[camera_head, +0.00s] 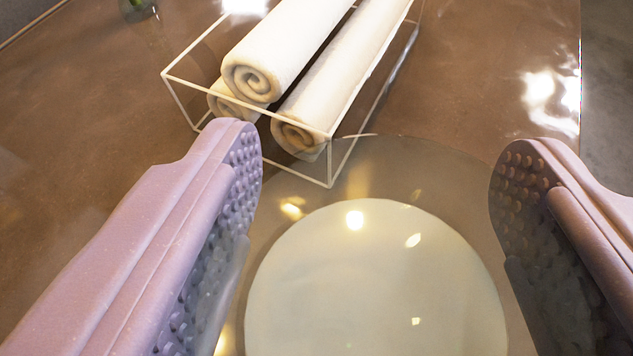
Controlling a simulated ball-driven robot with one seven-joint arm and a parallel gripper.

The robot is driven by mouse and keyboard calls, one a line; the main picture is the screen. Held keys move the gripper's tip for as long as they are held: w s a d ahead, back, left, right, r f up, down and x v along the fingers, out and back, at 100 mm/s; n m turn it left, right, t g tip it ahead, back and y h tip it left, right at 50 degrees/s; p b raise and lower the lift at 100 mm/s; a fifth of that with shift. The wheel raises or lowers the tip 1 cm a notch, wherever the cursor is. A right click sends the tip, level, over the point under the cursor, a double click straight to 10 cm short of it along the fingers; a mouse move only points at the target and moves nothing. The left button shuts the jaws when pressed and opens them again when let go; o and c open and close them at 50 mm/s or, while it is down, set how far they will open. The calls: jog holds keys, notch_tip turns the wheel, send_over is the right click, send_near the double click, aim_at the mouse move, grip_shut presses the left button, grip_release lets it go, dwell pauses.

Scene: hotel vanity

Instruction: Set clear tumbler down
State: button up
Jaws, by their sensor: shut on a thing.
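The clear tumbler (375,170) is between the two fingers of my gripper (374,180), seen from above. Its see-through wall shows as a faint wide round outline, with a pale round disc, apparently its base, inside it. Both dimpled pads press against its sides, so my gripper is shut on it. The tumbler looks close to upright. The lower part of the tumbler runs out of the picture. I cannot tell whether its base touches the brown counter (480,70).
A clear box with white edges (181,98) holds several rolled white towels (285,45) just beyond the tumbler. Its near corner appears close to or behind the tumbler's outline. The counter's edge (580,70) is at the right. A dark green item (138,8) shows at the top left.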

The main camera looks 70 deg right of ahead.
aim_at(371, 240)
notch_tip(371, 240, down, 3)
jog(key=shift+f+b, duration=0.15)
jog(key=shift+b, duration=0.4)
jog(key=shift+s, duration=0.1)
jog(key=shift+a+f, duration=0.1)
jog(key=shift+f, duration=0.1)
jog(key=o, duration=1.2)
jog(key=shift+c, duration=0.2)
jog(key=shift+r, duration=0.1)
